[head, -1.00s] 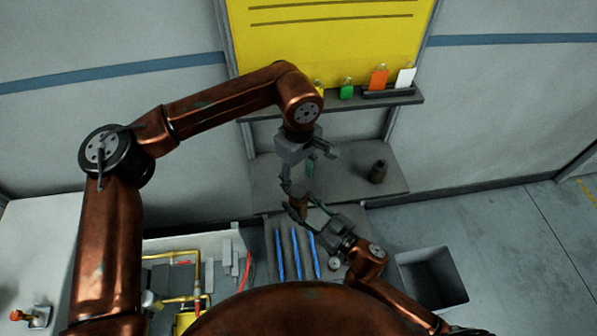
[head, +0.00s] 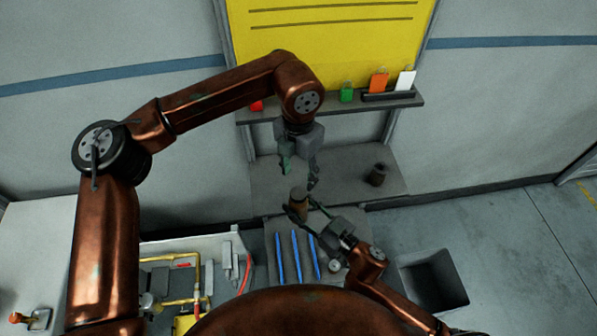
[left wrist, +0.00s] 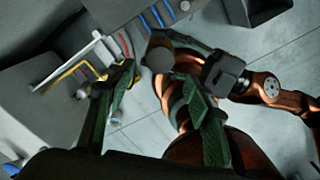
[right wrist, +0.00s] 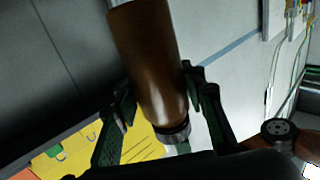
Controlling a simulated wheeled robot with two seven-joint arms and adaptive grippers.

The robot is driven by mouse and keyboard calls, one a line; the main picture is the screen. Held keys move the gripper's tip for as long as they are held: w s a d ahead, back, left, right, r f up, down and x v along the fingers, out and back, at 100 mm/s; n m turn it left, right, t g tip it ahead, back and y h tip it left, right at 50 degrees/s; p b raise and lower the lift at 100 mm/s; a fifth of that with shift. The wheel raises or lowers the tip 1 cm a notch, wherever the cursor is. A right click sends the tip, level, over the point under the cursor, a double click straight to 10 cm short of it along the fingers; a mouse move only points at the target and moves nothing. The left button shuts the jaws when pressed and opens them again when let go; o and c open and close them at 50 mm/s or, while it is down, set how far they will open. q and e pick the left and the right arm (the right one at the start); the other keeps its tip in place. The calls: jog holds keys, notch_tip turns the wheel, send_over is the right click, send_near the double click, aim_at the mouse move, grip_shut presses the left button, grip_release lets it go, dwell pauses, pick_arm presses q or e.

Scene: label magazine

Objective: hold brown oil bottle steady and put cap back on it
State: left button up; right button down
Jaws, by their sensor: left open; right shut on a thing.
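The brown bottle (head: 299,207) is upright in the head view, above the near edge of the grey bench. My right gripper (head: 303,215) is shut around it. In the right wrist view the brown bottle (right wrist: 145,65) fills the space between the fingers, with a dark ribbed ring at its lower end; I cannot tell whether that is a cap. My left gripper (head: 299,175) is open, pointing down just above the bottle. In the left wrist view its green fingers (left wrist: 150,115) stand apart with nothing seen held. I cannot make out a loose cap.
A dark round container (head: 377,175) stands on the bench at right. Several coloured tags, including an orange one (head: 379,82), stand on the shelf above. Blue strips (head: 296,255) lie nearer me. An open grey bin (head: 432,280) stands at lower right.

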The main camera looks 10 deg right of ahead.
aim_at(299, 193)
dwell(0.4)
pick_arm(q)
jog(key=shift+f, duration=4)
jog(key=shift+c, duration=0.4)
jog(key=c, duration=1.1)
jog(key=o, duration=1.3)
jog(key=shift+o, duration=0.2)
jog(key=shift+r, duration=0.1)
